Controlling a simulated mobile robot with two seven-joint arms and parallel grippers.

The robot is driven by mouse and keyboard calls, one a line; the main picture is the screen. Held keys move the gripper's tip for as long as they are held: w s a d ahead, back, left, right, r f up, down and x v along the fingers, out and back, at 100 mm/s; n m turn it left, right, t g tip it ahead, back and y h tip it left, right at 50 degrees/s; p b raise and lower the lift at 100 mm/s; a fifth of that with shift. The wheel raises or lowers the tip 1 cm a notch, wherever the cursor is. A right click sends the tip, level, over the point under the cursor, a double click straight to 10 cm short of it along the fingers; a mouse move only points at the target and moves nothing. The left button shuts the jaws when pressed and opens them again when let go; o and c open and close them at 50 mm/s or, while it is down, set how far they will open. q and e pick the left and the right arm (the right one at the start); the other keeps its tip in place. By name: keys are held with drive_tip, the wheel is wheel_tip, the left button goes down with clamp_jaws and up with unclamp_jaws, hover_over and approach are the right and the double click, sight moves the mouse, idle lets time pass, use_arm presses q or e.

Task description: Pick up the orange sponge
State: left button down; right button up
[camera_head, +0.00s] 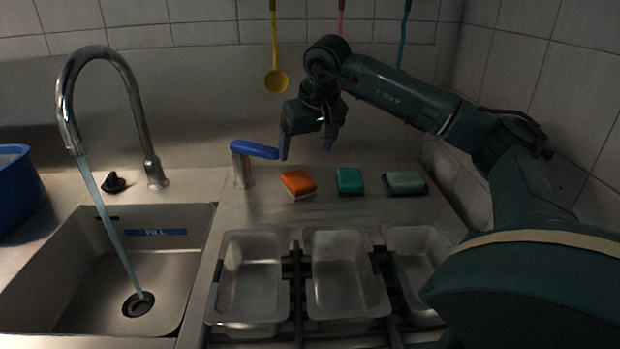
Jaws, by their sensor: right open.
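The orange sponge (298,183) lies on the metal counter, right of the blue-handled tap lever and left of a teal sponge. My right gripper (306,152) reaches in from the right and hangs above and behind the orange sponge. Its fingers point down, are spread apart and hold nothing. It looks clear of the sponge. My left gripper does not show.
The blue lever (255,149) stands close left of my right gripper. A teal sponge (349,181) and a pale green sponge (405,182) on a dark dish lie to the right. Metal pans (340,312) stand in front. Water runs from the faucet (140,110) into the sink (185,262). Utensils hang behind.

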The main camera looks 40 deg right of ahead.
hover_over(302, 182)
drive_tip(key=s+a, duration=0.1)
drive_tip(key=s, duration=0.1)
wheel_tip(302, 182, down, 7)
drive_tip(key=shift+a+f, duration=0.1)
drive_tip(key=shift+a, duration=0.05)
drive_tip(key=shift+d+b+x, duration=0.15)
drive_tip(key=shift+d+x, duration=0.05)
drive_tip(key=shift+x, duration=1.15)
drive_tip(key=shift+d+b+x, duration=0.15)
drive_tip(key=shift+x, duration=1.2)
drive_tip(key=c, duration=1.1)
